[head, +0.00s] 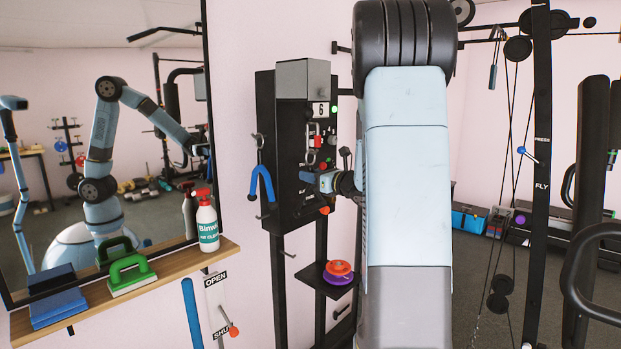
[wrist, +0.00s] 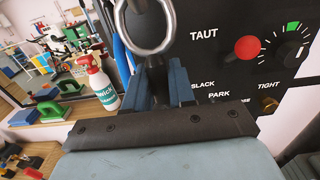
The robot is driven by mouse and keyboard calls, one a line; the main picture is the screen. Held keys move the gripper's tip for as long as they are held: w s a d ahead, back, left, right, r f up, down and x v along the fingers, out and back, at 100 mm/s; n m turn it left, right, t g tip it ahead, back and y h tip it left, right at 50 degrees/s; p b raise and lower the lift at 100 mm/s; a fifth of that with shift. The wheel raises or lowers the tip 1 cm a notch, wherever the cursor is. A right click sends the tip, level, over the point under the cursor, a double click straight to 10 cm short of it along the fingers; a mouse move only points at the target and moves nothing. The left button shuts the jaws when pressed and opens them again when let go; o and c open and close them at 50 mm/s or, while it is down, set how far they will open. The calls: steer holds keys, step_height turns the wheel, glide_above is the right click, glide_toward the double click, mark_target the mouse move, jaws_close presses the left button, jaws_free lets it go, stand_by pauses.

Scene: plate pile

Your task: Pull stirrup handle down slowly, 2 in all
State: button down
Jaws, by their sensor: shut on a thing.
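My gripper (head: 322,183) is at the front of the black wall unit (head: 290,160), below a red clip with a metal ring (head: 311,157). In the wrist view, my gripper's two blue fingers (wrist: 160,88) are shut on a dark part (wrist: 157,70) just below a large metal ring (wrist: 174,25). I cannot tell from its shape whether this dark part belongs to the stirrup handle; the fingers hide most of it. A blue bent handle (head: 262,182) hangs on the unit's left side, apart from my gripper.
A shelf (head: 170,270) at left holds a spray bottle (head: 207,222), a green grip block (head: 130,273) and blue blocks (head: 58,307). Colored discs (head: 337,272) sit on a lower ledge.

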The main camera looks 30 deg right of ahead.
mark_target(312, 205)
steer(key=shift+f, duration=0.2)
steer(key=shift+f, duration=1.15)
steer(key=shift+f, duration=1.1)
steer(key=shift+f, duration=1.25)
steer(key=shift+f, duration=1.1)
